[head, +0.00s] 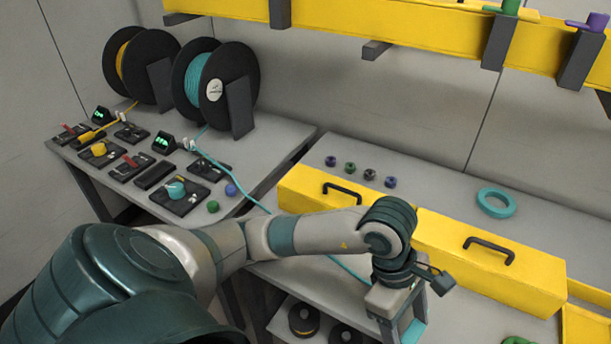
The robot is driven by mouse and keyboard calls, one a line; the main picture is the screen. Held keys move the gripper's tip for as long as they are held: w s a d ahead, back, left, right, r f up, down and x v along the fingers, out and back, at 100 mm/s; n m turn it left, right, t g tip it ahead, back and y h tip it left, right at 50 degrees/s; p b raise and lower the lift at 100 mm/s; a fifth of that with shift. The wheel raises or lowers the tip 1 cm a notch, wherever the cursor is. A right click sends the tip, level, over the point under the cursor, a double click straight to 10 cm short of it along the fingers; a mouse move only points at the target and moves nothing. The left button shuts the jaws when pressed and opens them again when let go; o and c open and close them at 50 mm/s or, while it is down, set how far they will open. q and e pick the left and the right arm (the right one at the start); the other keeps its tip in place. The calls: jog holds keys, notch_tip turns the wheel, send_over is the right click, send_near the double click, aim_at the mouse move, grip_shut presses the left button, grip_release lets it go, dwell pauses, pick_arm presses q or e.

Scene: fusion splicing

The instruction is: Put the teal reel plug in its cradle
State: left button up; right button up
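My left arm reaches across the front, and its gripper (403,325) points down over the near table. A teal block, which looks like the teal reel plug (412,332), shows between its fingers, which seem shut on it; the lower end is cut off or hidden. The teal cable (262,205) runs from the teal reel (194,80) across the left table, passes behind my arm and comes out towards the gripper. A black block that looks like the empty teal cradle (155,175) lies on the left table, far from the gripper. My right gripper is out of view.
The yellow reel's plug (86,137) sits in a similar black block. A teal-knobbed device (177,190) and green and blue balls stand near the cradle. A yellow drawer box (440,235) with black handles lies beside my gripper. A teal ring (496,202) lies behind it.

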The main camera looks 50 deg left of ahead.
pick_arm(q)
jog(key=shift+w+a+f+m+g, duration=0.1)
jog(key=shift+a+f+m+g, duration=0.2)
jog(key=shift+m, duration=0.3)
jog(key=a+f+m+g+y, duration=0.1)
jog(key=a+f+m, duration=0.1)
jog(key=m, duration=0.3)
jog(key=w+a+f+m+g+y, duration=0.1)
jog(key=a+f+m+g, duration=0.1)
jog(key=a+m, duration=0.2)
jog(key=a+f+m+g+y, duration=0.1)
jog(key=a+f+m+y, duration=0.1)
jog(key=m, duration=0.5)
jog(key=shift+w+a+f, duration=0.4)
jog(key=shift+f, duration=0.15)
jog(key=shift+a+f+m+y, duration=0.3)
jog(key=shift+a+m, duration=0.2)
jog(key=shift+m, duration=0.3)
